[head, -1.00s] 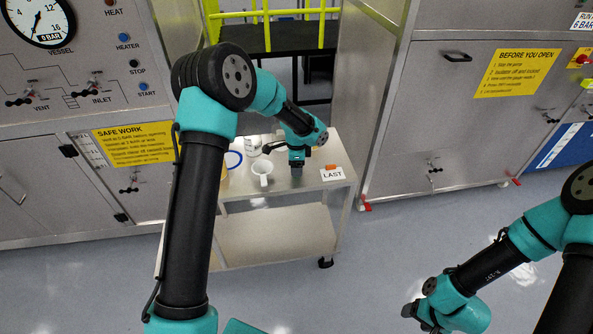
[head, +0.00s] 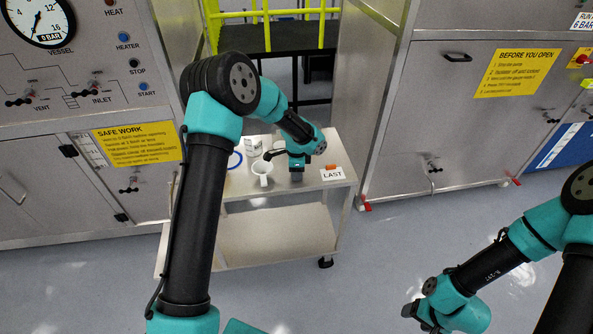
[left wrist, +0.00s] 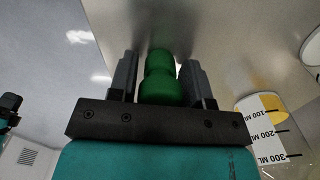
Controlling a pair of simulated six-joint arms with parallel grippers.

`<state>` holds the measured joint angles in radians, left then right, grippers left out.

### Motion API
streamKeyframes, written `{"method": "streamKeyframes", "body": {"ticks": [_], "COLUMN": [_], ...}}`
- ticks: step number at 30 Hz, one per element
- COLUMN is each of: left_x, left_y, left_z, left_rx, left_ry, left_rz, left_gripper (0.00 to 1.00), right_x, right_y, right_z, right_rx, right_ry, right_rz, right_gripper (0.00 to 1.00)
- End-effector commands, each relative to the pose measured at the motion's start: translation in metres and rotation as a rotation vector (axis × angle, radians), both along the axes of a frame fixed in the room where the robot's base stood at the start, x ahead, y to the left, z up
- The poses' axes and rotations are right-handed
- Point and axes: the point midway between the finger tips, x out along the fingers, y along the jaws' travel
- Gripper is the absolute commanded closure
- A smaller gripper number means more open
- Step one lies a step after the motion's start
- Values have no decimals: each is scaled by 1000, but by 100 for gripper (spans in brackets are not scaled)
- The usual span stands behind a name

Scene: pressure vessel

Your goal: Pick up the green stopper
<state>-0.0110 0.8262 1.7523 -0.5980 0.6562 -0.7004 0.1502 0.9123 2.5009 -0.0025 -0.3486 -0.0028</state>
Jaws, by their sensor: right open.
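The green stopper (left wrist: 160,78) shows in the left wrist view, upright between the two fingers of my left gripper (left wrist: 158,80). Its lower part is very close to both fingers; I cannot tell whether they touch it. In the head view my left gripper (head: 297,175) points down over the top of the trolley (head: 275,200), and the stopper cannot be made out there. My right gripper (head: 410,312) is open and empty, low at the right over the floor.
A white mug (head: 261,172) stands just left of my left gripper, with a marked beaker (head: 253,146) behind it. A blue ring (head: 235,160) is partly behind my arm. An orange piece (head: 331,167) and a LAST card (head: 332,174) lie to the right. Steel cabinets flank the trolley.

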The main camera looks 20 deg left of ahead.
Motion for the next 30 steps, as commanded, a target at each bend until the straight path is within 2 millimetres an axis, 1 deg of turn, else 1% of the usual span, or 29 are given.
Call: {"method": "streamKeyframes", "body": {"ticks": [1,2,9,17,20,23,30], "left_x": [0,0,0,0,0,0,1], "left_y": [0,0,0,0,0,0,0], "left_z": [0,0,0,1,4,10,38], "left_rx": [0,0,0,0,0,0,-1], "left_ry": [0,0,0,0,-1,-1,-3], "left_rz": [0,0,0,0,0,1,0], "left_gripper": [60,63,86,87,87,87,87], "right_x": [0,0,0,0,0,0,0], "right_y": [0,0,0,0,0,0,0], "right_z": [0,0,0,0,0,0,0], "right_rx": [0,0,0,0,0,0,0], "right_ry": [0,0,0,0,0,0,0], "right_rz": [0,0,0,0,0,0,0], "right_gripper": [36,36,36,36,36,36,36]}}
